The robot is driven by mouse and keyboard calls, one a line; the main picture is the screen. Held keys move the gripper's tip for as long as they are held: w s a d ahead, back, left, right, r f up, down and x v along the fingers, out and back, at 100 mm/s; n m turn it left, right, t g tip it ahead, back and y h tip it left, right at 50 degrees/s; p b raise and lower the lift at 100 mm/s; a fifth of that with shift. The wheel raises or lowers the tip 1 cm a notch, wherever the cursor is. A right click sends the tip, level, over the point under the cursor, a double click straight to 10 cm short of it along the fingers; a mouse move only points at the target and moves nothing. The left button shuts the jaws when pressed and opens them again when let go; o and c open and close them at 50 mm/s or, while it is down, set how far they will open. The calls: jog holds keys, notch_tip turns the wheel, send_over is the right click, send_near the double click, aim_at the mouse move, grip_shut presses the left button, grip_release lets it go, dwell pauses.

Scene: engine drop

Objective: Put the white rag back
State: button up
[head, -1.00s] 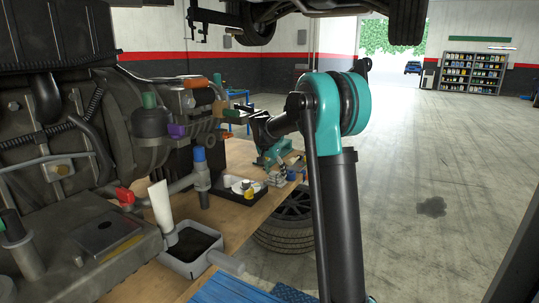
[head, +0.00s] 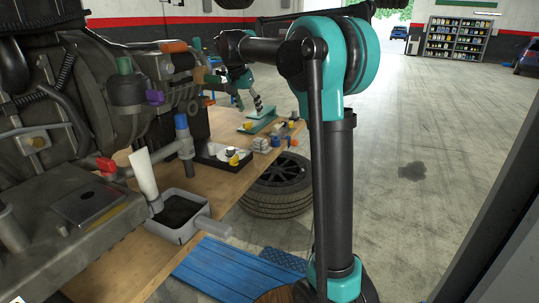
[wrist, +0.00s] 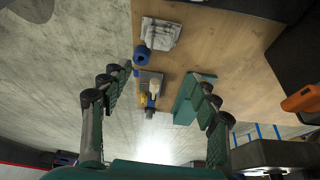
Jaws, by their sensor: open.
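A pale, folded, cloth-like bundle (head: 262,144) lies near the right edge of the wooden table; it could be the white rag. A similar grey-white bundle shows in the wrist view (wrist: 160,36), beside a blue round part (wrist: 141,55). A white upright roll (head: 145,177) leans by a grey pan; I cannot tell whether it is cloth. My gripper (head: 249,101) is open and empty above the far part of the table. In the wrist view its fingers (wrist: 155,100) are spread, with a teal block (wrist: 190,100) near the right finger.
The engine (head: 65,120) fills the left side above the wooden table (head: 180,225). The grey pan (head: 203,232) and a black tray (head: 205,158) stand on the table. A tyre (head: 280,190) and blue slatted platform (head: 222,270) are below. The floor at right is open.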

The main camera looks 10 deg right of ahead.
jog(key=s+d+f+n+y, duration=0.1)
jog(key=s+d+f+n, duration=0.1)
jog(key=s+f, duration=0.8)
jog(key=s+d+f+n+y, duration=0.1)
jog(key=s+d+f+n, duration=0.2)
jog(key=s+f, duration=0.7)
jog(key=s+d+f+n, duration=0.3)
jog(key=s+f, duration=0.7)
jog(key=s, duration=0.7)
jog(key=shift+d+t+y, duration=0.3)
jog(key=shift+t+y, duration=0.1)
